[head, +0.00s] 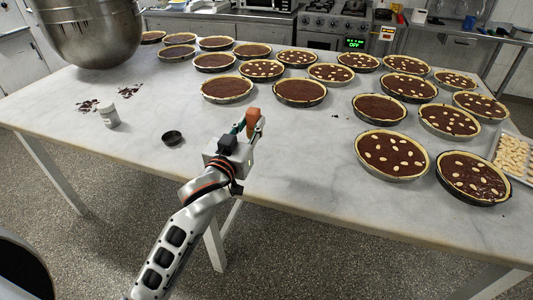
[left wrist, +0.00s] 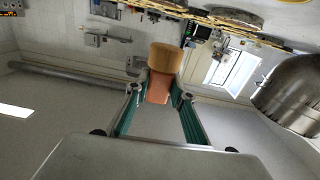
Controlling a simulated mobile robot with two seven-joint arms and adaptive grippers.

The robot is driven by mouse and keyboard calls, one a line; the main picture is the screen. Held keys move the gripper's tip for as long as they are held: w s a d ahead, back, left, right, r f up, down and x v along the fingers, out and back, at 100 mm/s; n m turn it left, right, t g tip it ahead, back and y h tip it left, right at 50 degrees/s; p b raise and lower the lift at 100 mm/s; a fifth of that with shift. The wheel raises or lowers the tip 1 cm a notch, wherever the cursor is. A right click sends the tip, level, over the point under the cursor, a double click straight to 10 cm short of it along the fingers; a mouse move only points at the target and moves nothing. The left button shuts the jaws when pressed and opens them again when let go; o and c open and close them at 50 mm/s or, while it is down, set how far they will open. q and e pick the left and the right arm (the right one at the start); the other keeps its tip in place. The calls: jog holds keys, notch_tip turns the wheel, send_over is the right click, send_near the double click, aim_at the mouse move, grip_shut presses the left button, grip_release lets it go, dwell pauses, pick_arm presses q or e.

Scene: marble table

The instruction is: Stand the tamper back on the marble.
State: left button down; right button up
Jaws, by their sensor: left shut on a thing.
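The tamper (head: 252,121) is a small wooden piece, orange-brown with a paler wood end. My left gripper (head: 251,131) is shut on it near the front edge of the marble table (head: 300,147), and it appears held above the marble. In the left wrist view the tamper (left wrist: 166,60) sits between the two fingertips (left wrist: 160,84), its pale end pointing away from the gripper and its orange part between the fingers. My right gripper is not in view.
Several chocolate tarts (head: 392,154) fill the back and right. A tray of nuts (head: 513,155) is at the right edge. Bare marble lies around the gripper.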

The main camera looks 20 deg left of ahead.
pick_arm(q)
jog(key=w+d+r+m+h+p, duration=0.1)
jog(key=w+d+r, duration=0.1)
jog(key=w+r, duration=0.3)
jog(key=shift+r+p, duration=0.3)
jog(key=shift+r, duration=0.45)
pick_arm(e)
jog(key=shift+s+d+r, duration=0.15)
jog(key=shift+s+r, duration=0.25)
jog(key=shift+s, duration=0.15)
pick_arm(q)
notch_tip(320, 180, down, 16)
jog(key=shift+b, duration=1.05)
notch_tip(320, 180, down, 4)
jog(key=shift+r, duration=0.2)
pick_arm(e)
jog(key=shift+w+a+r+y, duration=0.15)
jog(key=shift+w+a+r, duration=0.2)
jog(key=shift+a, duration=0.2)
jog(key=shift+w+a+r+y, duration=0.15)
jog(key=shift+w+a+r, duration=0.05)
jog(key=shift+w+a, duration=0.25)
